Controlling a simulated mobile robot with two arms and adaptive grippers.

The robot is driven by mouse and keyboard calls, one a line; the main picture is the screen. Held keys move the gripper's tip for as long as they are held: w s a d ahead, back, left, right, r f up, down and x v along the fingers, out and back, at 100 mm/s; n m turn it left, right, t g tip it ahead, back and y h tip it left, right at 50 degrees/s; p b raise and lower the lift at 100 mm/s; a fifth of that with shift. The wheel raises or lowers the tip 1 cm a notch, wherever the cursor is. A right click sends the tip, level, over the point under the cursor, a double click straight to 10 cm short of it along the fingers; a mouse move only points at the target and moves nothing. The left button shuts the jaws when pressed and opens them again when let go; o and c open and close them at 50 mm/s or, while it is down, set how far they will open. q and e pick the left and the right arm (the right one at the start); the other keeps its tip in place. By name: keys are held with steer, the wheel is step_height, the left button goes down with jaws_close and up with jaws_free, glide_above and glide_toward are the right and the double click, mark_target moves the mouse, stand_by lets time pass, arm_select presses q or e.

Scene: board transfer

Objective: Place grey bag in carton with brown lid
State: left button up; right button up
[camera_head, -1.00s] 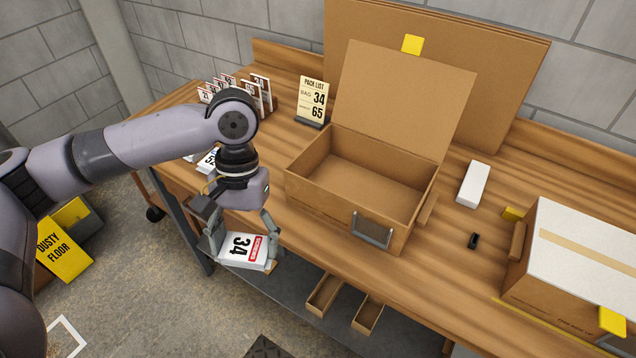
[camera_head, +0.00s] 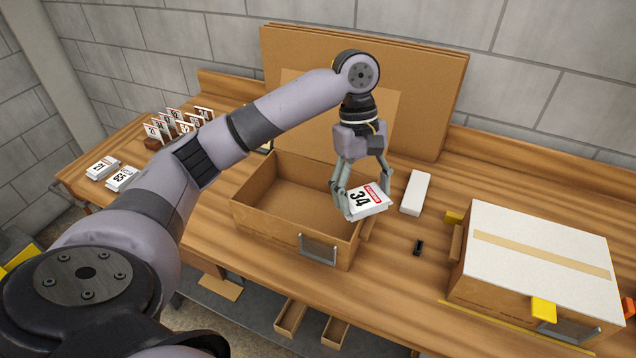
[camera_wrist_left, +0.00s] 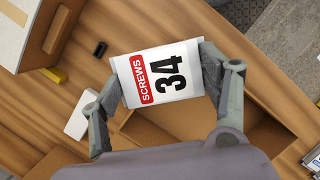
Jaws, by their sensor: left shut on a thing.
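My left gripper (camera_head: 365,204) is shut on a bag (camera_head: 370,199) with a white face, a red SCREWS band and the number 34. The wrist view also shows the bag (camera_wrist_left: 160,76) between both fingers. It hangs above the right side of the open carton (camera_head: 280,230), near its right wall. The carton looks empty where I can see inside. Its brown lid (camera_head: 300,88) stands raised at the back, partly hidden by my left arm. My right gripper is not in view.
A closed carton with a white lid (camera_head: 540,245) stands at the right. A white block (camera_head: 415,192) and a small black object (camera_head: 418,247) lie between the cartons. Several numbered cards (camera_head: 175,125) stand at the back left; labelled bags (camera_head: 122,178) lie before them.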

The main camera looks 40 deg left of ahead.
arm_select(q)
steer(key=w+a+r+n+t+p, duration=0.1)
steer(key=w+a+r+n+t, duration=0.2)
steer(key=a+n, duration=0.45)
steer(key=p, duration=0.2)
glide_above(342, 230)
steer(key=a, duration=0.1)
steer(key=shift+n+g, duration=0.3)
steer(key=shift+n, duration=0.15)
step_height(342, 230, down, 15)
steer(key=shift+s, duration=0.1)
steer(key=shift+f, duration=2.6)
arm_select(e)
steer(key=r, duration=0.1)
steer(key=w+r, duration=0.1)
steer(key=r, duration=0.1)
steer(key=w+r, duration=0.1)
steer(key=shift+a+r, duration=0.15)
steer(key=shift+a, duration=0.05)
arm_select(q)
steer(key=shift+p, duration=0.35)
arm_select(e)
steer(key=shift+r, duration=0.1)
arm_select(q)
steer(key=o, duration=1.4)
steer(key=shift+f, duration=0.1)
steer(key=shift+o, duration=0.4)
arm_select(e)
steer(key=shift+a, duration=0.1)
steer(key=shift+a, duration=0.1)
